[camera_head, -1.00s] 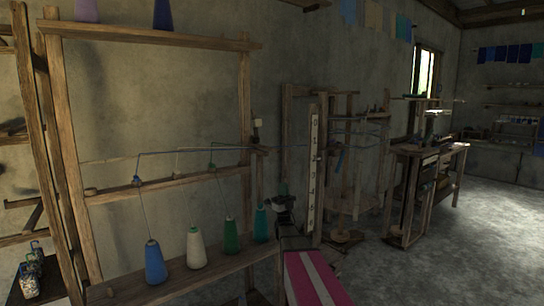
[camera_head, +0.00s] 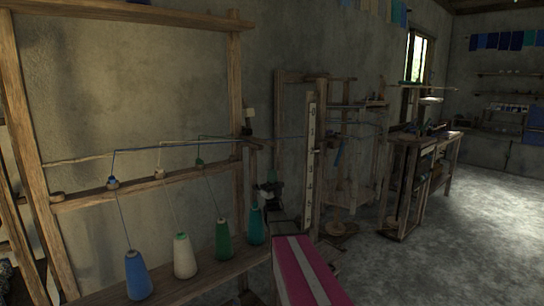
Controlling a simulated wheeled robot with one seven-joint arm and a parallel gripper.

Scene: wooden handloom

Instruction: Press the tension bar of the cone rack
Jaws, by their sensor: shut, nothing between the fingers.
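The cone rack is a wooden frame with a cross rail (camera_head: 85,198) that carries small thread guides. A thin pale rod (camera_head: 75,160) runs level just above the rail and looks like the tension bar. Blue, cream and green threads run near it to the right. Blue (camera_head: 138,276), cream (camera_head: 185,257), green (camera_head: 223,240) and teal (camera_head: 256,227) cones stand on the lower shelf. My dark gripper (camera_head: 268,188) is shut and empty at the rack's right end, beside the teal cone and below the rod's right end. Its fingertips are small and dark; contact is not visible.
A pale upright board with marks (camera_head: 312,165) stands just right of my gripper. Behind it are wooden loom frames (camera_head: 345,150) and a workbench (camera_head: 425,165). The floor (camera_head: 470,230) at the right is clear.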

